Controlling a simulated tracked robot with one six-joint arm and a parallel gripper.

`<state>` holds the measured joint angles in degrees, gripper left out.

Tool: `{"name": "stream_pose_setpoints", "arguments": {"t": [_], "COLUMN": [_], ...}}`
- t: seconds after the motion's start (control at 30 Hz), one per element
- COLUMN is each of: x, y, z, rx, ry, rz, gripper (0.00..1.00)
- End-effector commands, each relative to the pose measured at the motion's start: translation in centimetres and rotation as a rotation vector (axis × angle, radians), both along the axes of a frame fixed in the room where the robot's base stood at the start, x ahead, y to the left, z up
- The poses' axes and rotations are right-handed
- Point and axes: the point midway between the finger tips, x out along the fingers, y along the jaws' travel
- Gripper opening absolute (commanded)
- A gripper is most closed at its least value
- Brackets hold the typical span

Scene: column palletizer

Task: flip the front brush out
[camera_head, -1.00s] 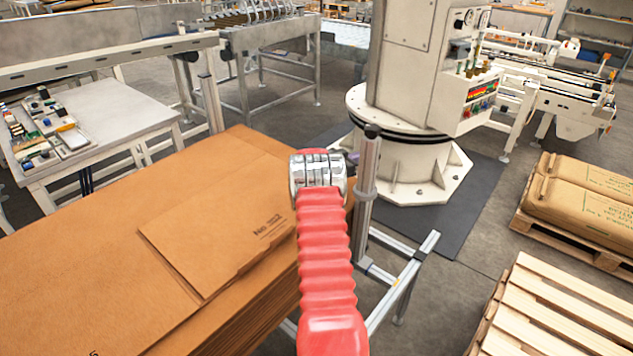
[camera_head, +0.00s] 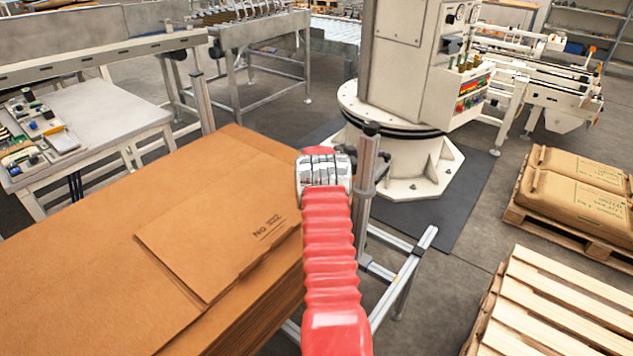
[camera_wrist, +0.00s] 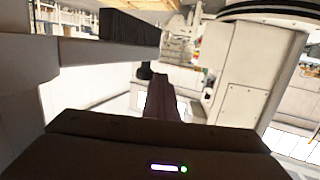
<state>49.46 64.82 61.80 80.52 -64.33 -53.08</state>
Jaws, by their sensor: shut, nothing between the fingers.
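In the wrist view, a block of black bristles (camera_wrist: 128,28), which looks like the brush, stands on a pale grey bar (camera_wrist: 105,52) at upper left. My gripper (camera_wrist: 160,80) shows as a dark, narrow shape pointing forward, shut and empty. It is below and right of the bristles; I cannot tell whether it touches the bar. In the head view, my red-sleeved arm reaches to an upright metal post (camera_head: 365,195). The fingertips are not clear there, and I cannot make out the bristles.
A stack of brown cardboard sheets (camera_head: 100,215) fills the left, close beside my arm. The white palletizer column (camera_head: 405,80) stands behind the post. A wooden pallet (camera_head: 550,305) and a pallet of brown sacks (camera_head: 575,180) lie at right. Grey floor is open between.

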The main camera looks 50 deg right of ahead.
Motion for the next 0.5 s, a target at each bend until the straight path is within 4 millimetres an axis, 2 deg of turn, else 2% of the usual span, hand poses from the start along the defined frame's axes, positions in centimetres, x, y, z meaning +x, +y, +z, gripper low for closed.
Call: {"name": "stream_pose_setpoints", "arguments": {"t": [0.5], "x": [0.3], "y": [0.22], "z": [0.1], "rx": [-0.002], "ry": [0.001], "rz": [-0.006], "gripper": [0.0]}}
